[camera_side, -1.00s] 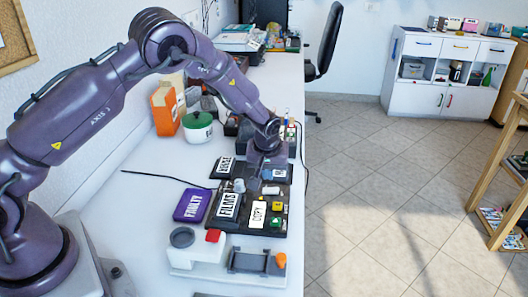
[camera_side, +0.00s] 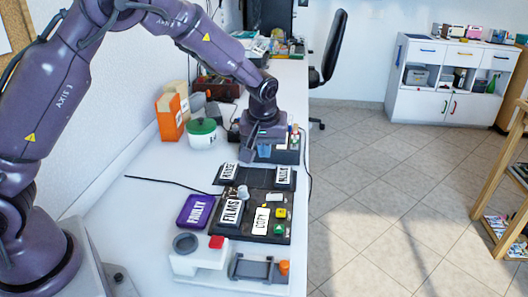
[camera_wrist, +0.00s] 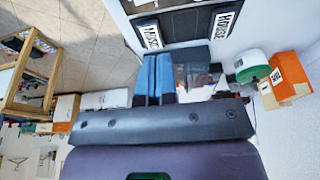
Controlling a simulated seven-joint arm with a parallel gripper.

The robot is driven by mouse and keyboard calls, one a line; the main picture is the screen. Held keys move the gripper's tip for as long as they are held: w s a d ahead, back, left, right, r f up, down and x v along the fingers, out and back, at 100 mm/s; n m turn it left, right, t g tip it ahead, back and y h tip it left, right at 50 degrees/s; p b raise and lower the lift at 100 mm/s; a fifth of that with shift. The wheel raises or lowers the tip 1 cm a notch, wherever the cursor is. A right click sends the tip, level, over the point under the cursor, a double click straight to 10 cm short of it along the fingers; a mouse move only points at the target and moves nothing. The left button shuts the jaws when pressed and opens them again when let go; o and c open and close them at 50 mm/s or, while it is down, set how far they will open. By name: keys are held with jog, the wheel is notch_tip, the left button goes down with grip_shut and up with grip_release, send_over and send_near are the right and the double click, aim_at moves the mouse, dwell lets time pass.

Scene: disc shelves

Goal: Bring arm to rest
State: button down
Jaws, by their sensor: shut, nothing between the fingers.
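My gripper (camera_side: 248,154) is shut and empty. In the side view it hangs over the back of the bench, in front of the dark box (camera_side: 288,156) and behind the black labelled board (camera_side: 246,222). It is clear of the board.
A green-lidded white pot (camera_side: 202,133) and an orange box (camera_side: 169,117) stand left of my gripper, near the wall. A white device (camera_side: 198,256) and a grey holder (camera_side: 258,266) are at the front. A black cable (camera_side: 165,178) crosses the bench. The floor to the right is open.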

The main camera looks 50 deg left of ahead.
jog(key=s+d+r+m+t, duration=0.1)
jog(key=s+r+m, duration=0.2)
jog(key=s, duration=0.6)
jog(key=s+d+r+m+t+h, duration=0.1)
jog(key=s+r+m, duration=0.2)
jog(key=s+r, duration=0.5)
jog(key=s+d+r+m+t+h, duration=0.1)
jog(key=s+d+r+m, duration=0.1)
jog(key=s+r, duration=0.4)
jog(key=s+m, duration=0.1)
jog(key=s, duration=0.3)
jog(key=shift+s+r, duration=0.15)
jog(key=shift+s, duration=0.2)
